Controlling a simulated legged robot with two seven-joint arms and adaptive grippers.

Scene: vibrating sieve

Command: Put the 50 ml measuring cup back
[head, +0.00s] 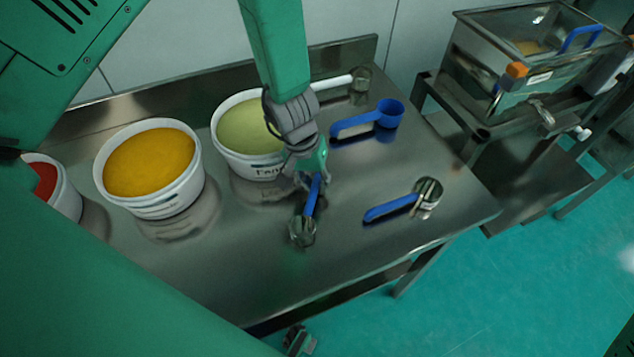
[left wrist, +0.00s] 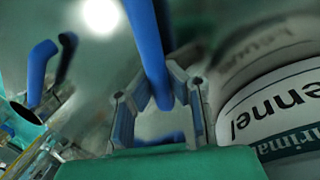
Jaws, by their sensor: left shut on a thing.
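My left gripper (head: 312,180) is shut on the blue handle of a measuring cup with a clear or metallic bowl (head: 303,231). The bowl hangs toward the table's front edge; whether it touches the tabletop I cannot tell. In the left wrist view the blue handle (left wrist: 149,50) runs between the two fingers of the left gripper (left wrist: 158,105). Another blue-handled cup (head: 428,191) lies to the right, a fully blue cup (head: 390,113) lies behind it, and a pale-handled cup (head: 360,84) is at the back. No size marks are readable.
Tubs of green powder (head: 222,140), yellow powder (head: 155,205) and red powder (head: 68,200) stand along the left and back of the metal table (head: 255,280). The sieve box (head: 500,50) stands beyond its right end. The table's front middle is clear.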

